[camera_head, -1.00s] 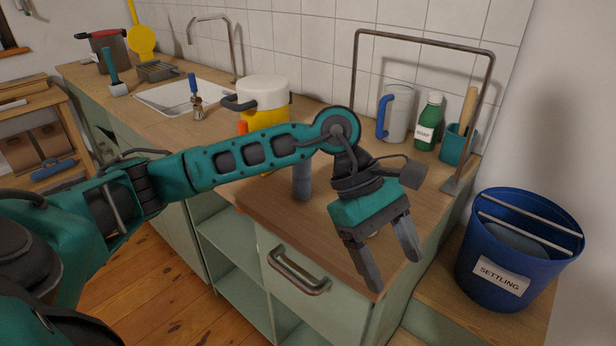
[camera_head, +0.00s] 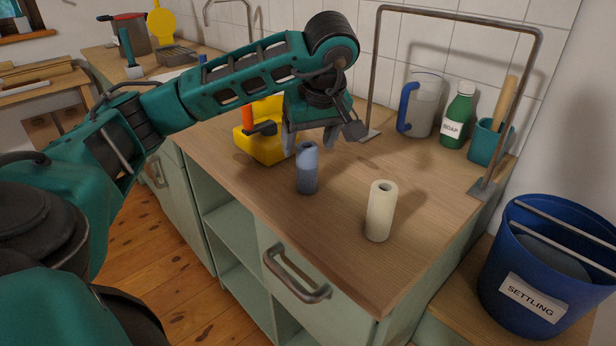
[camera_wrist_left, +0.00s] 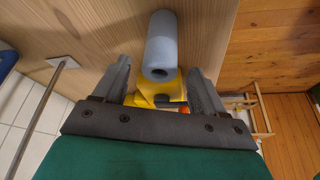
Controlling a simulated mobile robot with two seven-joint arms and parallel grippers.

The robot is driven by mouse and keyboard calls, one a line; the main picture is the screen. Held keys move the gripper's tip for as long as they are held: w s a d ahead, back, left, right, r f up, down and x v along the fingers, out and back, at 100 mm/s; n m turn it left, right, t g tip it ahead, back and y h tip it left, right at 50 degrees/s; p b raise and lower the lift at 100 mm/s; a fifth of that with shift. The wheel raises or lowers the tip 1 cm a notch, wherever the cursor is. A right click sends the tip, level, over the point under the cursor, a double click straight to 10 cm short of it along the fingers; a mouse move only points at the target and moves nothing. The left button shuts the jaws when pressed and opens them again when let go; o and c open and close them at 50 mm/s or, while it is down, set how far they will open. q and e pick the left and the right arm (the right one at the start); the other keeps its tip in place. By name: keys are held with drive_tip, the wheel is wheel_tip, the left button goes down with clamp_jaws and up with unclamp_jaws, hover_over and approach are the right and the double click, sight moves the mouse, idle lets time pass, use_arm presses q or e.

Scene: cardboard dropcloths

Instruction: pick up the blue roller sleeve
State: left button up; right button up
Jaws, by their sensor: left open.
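The blue roller sleeve (camera_head: 307,168) stands upright on the wooden counter (camera_head: 250,181), near its front edge. It also shows in the left wrist view (camera_wrist_left: 160,44), beyond the fingertips and roughly between them. A cream roller sleeve (camera_head: 380,211) stands upright to its right. My right gripper is not in view.
A yellow container (camera_head: 262,143) stands left of the gripper. A metal frame (camera_head: 455,16) rises at the counter's back, near a pitcher (camera_head: 424,105), a green soap bottle (camera_head: 458,117) and a teal cup (camera_head: 488,143). A blue bucket (camera_head: 545,268) sits lower right. The counter's front right is clear.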

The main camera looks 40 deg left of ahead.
sight(306, 161)
use_arm(q)
drive_tip(key=shift+w+a+f, duration=0.1)
drive_tip(key=shift+a+f, duration=0.15)
drive_tip(key=shift+f, duration=0.35)
drive_tip(key=b+x, duration=0.1)
drive_tip(key=x, duration=0.4)
drive_tip(key=shift+d+f, duration=0.1)
drive_tip(key=shift+d, duration=0.05)
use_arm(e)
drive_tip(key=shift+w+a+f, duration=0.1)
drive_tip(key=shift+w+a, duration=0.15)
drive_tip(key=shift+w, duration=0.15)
use_arm(q)
drive_tip(key=c, duration=1)
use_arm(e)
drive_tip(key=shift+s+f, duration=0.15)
